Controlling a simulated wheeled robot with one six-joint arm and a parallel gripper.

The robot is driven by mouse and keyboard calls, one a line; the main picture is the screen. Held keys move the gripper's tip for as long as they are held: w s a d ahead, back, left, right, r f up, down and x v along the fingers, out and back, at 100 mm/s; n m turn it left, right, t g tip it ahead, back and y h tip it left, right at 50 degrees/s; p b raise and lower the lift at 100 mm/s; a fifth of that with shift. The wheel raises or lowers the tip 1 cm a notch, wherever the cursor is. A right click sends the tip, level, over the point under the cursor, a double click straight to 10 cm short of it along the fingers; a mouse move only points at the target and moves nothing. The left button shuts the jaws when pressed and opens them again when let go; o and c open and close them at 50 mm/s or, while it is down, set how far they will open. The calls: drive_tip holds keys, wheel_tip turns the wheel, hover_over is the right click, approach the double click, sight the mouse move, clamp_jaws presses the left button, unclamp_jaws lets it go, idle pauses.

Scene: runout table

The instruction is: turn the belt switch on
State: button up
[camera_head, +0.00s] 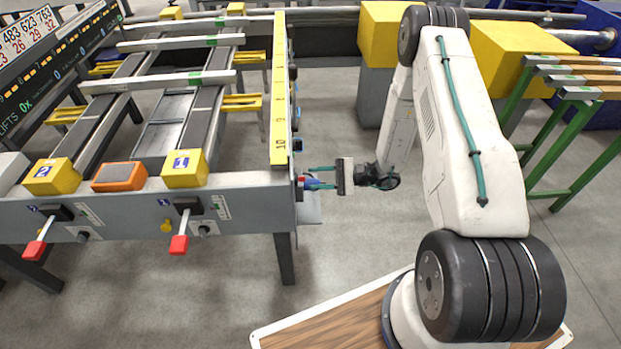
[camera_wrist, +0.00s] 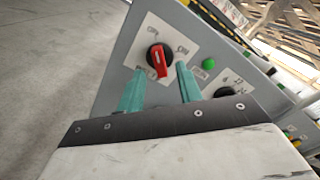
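In the wrist view, a red rotary switch knob (camera_wrist: 158,60) on a black base sits on a white label plate with small lettering, on the grey end panel. Its handle points mostly downward in the picture. I cannot read the lettering clearly enough to tell its setting. My gripper (camera_wrist: 160,68) is open, its two teal fingers pointing at the panel, one on each side of the knob's lower part. A gap shows on both sides; contact depth is unclear. In the head view my gripper (camera_head: 308,178) is at the table's right end, where the knob is hardly visible.
In the wrist view a green button (camera_wrist: 208,64) and a black rotary switch (camera_wrist: 226,91) sit right of the knob. In the head view, red-handled levers (camera_head: 180,244) hang on the table's front beam (camera_head: 255,200). A green-legged rack (camera_head: 562,120) stands right. Floor beside the table's end is clear.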

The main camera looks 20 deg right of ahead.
sight(300, 179)
drive_tip(key=shift+x, duration=1.15)
clamp_jaws()
